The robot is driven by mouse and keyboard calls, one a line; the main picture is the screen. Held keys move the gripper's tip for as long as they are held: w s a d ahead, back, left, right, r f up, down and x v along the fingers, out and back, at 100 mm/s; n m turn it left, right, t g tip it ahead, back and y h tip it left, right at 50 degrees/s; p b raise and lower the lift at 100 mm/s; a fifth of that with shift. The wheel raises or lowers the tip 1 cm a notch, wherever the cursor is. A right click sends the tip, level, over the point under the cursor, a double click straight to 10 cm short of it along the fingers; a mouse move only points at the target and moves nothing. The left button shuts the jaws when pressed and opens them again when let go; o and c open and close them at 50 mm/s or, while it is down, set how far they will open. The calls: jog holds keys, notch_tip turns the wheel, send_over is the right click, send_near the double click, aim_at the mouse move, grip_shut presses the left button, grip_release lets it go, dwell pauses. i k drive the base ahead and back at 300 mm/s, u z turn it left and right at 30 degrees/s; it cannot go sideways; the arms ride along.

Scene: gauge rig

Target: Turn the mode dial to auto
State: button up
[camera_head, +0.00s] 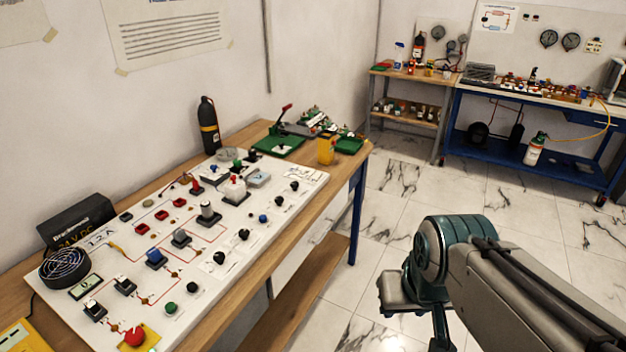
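A white control panel (225,283) lies on the wooden bench at left, with switches, lamps and knobs joined by red lines. Several round knobs run along its right side, among them a black knob on a white label (219,257) and another black knob (244,234). The lettering is too small to read, so I cannot tell which knob is the mode dial or where it points. My gripper (440,338) is at the lower right, partly hidden by my arm and cut by the frame edge. It is over the floor, apart from the panel; its fingers do not show clearly.
A red emergency button (134,337) sits at the panel's near end. A black fan (64,266), a black bottle (209,125) and a yellow container (326,150) stand around the panel. Open marble floor (390,215) lies right of the bench. A blue workbench (455,125) is farther back.

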aim_at(278, 200)
jog(key=u, duration=0.05)
jog(key=i, duration=1.15)
jog(key=u, duration=0.8)
